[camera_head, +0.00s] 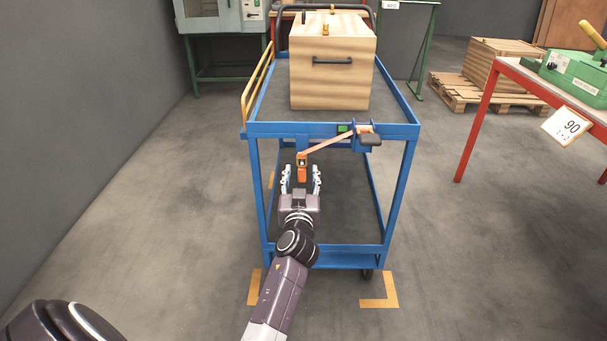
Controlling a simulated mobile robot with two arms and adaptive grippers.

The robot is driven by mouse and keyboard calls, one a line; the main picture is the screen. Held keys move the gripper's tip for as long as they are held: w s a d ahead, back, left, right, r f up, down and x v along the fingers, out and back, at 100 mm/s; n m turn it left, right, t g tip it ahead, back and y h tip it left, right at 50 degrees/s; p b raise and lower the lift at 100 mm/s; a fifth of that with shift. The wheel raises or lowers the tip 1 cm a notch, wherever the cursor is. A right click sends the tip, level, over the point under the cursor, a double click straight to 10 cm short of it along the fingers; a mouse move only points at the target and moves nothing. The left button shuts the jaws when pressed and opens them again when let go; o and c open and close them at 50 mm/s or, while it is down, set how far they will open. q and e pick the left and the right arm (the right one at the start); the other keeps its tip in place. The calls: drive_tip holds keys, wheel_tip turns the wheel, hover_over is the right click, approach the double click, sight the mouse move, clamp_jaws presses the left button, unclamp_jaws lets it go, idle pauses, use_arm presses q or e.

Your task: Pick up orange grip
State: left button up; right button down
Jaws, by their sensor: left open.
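The orange grip (302,174) hangs at the front of the blue cart (258,129), below its top rail. My left gripper (301,179) is open, with one finger on each side of the grip in the picture. I cannot tell whether the fingers touch the grip or how far they are from it in depth. My right gripper is not in view.
A wooden crate (330,85) stands on the cart's top shelf. A red-legged table (476,125) with a green machine (577,76) is at the right. A pallet (490,88) lies behind it. The floor left of the cart is clear.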

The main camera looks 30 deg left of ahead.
sight(302, 165)
use_arm(q)
drive_tip(key=x, duration=0.3)
drive_tip(key=shift+w+a+r, duration=0.1)
drive_tip(key=shift+w+a, duration=0.05)
drive_tip(key=shift+w, duration=0.15)
clamp_jaws()
